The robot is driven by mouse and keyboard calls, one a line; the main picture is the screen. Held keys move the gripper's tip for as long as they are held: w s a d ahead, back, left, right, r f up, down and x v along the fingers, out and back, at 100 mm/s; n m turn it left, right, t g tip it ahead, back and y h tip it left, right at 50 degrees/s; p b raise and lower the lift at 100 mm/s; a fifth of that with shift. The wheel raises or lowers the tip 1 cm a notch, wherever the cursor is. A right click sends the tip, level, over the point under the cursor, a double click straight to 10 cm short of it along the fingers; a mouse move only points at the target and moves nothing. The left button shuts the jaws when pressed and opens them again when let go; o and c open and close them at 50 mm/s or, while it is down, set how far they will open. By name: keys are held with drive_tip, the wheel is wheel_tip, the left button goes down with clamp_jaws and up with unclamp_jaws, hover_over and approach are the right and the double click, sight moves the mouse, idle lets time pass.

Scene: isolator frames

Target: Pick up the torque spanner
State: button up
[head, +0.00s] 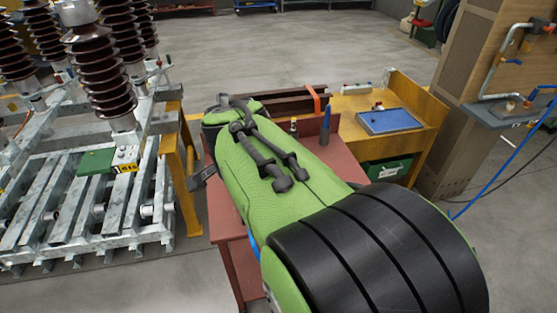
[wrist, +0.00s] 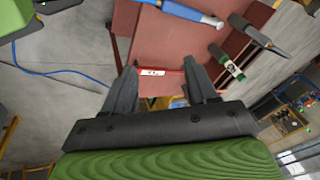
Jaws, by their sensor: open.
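A tool with a blue grip and a silver shaft (wrist: 190,12) lies on the red table at the top of the wrist view; it may be the torque spanner, but its ends are not clear.
The red table (head: 222,215) also holds a dark pointed tool (wrist: 257,33) and a small bottle (wrist: 226,61). A yellow bench (head: 350,103) with a blue tray (head: 389,121) stands behind. Insulators on a metal frame (head: 60,200) stand left. Grey floor is clear beyond.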

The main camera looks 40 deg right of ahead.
drive_tip(key=d+f+m+b, duration=0.2)
drive_tip(key=d+f+m, duration=0.2)
drive_tip(key=d+m, duration=0.45)
drive_tip(key=d+f+m+y+b, duration=0.1)
drive_tip(key=d+f+m, duration=0.3)
drive_tip(key=d+m, duration=0.45)
drive_tip(key=d+f+m+b, duration=0.2)
drive_tip(key=d+f+m, duration=0.2)
drive_tip(key=d+m, duration=0.4)
drive_tip(key=shift+n, duration=0.5)
drive_tip(key=x, duration=0.3)
drive_tip(key=b+x, duration=0.1)
drive_tip(key=x, duration=0.3)
drive_tip(key=w+b+x, duration=0.1)
drive_tip(key=x, duration=0.3)
drive_tip(key=shift+d+r, duration=0.1)
drive_tip(key=shift+r, duration=0.15)
drive_tip(key=b+x, duration=0.2)
drive_tip(key=x, duration=0.2)
drive_tip(key=shift+f, duration=0.45)
drive_tip(key=shift+w+f, duration=0.1)
drive_tip(key=shift+f, duration=0.25)
drive_tip(key=shift+r+t, duration=0.15)
drive_tip(key=shift+t, duration=0.15)
clamp_jaws()
